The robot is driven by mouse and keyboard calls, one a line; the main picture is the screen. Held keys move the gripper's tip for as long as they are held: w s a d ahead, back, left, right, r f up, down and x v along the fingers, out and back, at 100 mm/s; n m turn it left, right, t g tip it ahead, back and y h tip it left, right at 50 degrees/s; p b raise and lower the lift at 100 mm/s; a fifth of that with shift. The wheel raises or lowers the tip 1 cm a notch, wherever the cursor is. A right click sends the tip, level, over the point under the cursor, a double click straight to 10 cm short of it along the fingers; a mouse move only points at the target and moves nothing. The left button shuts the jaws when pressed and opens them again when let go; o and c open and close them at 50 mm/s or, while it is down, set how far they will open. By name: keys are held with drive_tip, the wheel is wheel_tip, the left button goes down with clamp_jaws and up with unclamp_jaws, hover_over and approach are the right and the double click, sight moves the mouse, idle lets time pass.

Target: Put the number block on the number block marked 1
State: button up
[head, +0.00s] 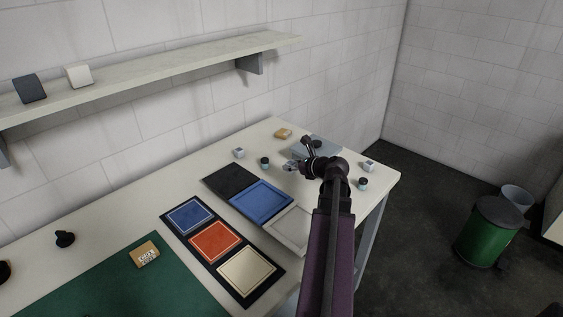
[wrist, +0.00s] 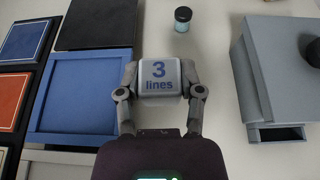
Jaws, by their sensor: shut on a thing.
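In the head view my gripper (head: 296,164) is above the far part of the table, and the held block is small there. Two small pale blocks stand on the table, one left of the gripper (head: 238,153) and one to the right near the table edge (head: 368,166). Their marks are too small to read, so I cannot tell which is marked 1.
A blue tray (wrist: 80,95) lies left of the held block; a grey drawer box (wrist: 248,85) stands right. A small dark-lidded jar (wrist: 183,19) stands beyond. Another jar (head: 362,184) is near the right table edge. Colored panels (head: 215,241) lie nearer.

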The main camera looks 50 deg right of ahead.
drive_tip(key=w+a, duration=0.2)
drive_tip(key=w, duration=0.3)
drive_tip(key=w+a, duration=0.1)
drive_tip(key=w, duration=0.5)
drive_tip(key=w+a+f+b, duration=0.1)
drive_tip(key=w+a, duration=0.1)
drive_tip(key=w, duration=0.4)
drive_tip(key=shift+w+a+f, duration=0.1)
drive_tip(key=shift+a, duration=0.25)
drive_tip(key=shift+w+a, duration=0.25)
drive_tip(key=shift+w, duration=0.2)
drive_tip(key=b, duration=0.2)
hover_over(239, 149)
drive_tip(key=s, duration=0.1)
drive_tip(key=shift+s+a+f, duration=0.15)
drive_tip(key=shift+a+f, duration=0.25)
drive_tip(key=shift+f, duration=0.25)
drive_tip(key=shift+d, duration=0.1)
drive_tip(key=shift+w+d, duration=0.15)
drive_tip(key=shift+w, duration=0.15)
drive_tip(key=shift+w+d+f+b, duration=0.1)
drive_tip(key=shift+w+f+b, duration=0.25)
drive_tip(key=shift+f, duration=0.3)
drive_tip(key=shift+s+f+b, duration=0.1)
drive_tip(key=shift+f+b, duration=1.1)
drive_tip(key=shift+b, duration=0.05)
drive_tip(key=shift+f, duration=0.2)
